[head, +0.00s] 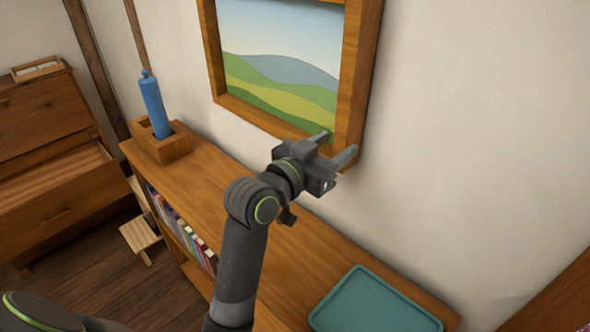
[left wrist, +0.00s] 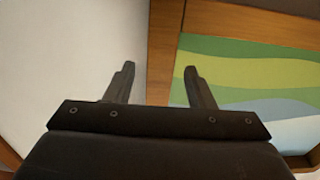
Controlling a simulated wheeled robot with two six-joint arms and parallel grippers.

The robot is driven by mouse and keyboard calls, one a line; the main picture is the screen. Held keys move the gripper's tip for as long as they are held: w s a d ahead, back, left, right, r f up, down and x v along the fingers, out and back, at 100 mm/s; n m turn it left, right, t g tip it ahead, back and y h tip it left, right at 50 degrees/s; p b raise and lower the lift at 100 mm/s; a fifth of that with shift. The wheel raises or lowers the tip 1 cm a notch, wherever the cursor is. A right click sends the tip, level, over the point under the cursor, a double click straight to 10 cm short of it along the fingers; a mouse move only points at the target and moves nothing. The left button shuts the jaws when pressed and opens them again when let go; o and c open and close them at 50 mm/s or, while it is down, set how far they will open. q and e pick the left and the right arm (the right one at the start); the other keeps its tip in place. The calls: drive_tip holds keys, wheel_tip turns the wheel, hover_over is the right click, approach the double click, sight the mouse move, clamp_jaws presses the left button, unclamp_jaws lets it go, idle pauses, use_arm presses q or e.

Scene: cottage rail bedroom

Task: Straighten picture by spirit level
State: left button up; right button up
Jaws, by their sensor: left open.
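The framed picture (head: 280,82) hangs on the wall, showing hills and sky in a wooden frame (head: 360,70). Its top is cut off in the head view, and I cannot tell its exact tilt. My left gripper (head: 338,146) is open and empty at the frame's lower right corner. In the left wrist view, the open fingers (left wrist: 160,68) lie on either side of the frame's wooden side piece (left wrist: 164,45), one against the wall's side and one against the picture's side. I cannot tell whether they touch the frame. I cannot make out a spirit level. My right gripper is out of view.
Below the picture stands a low wooden bookshelf (head: 228,172) with books. On it are a teal tray (head: 372,303) and a wooden box (head: 160,146) holding a blue-handled thing (head: 153,104). A wooden desk (head: 45,130) stands at left. The wall at right is bare.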

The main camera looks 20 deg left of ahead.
use_arm(q)
drive_tip(key=p+v, duration=0.9)
drive_tip(key=v, duration=0.7)
drive_tip(key=shift+s+f, duration=0.1)
drive_tip(key=shift+s, duration=0.05)
idle(0.3)
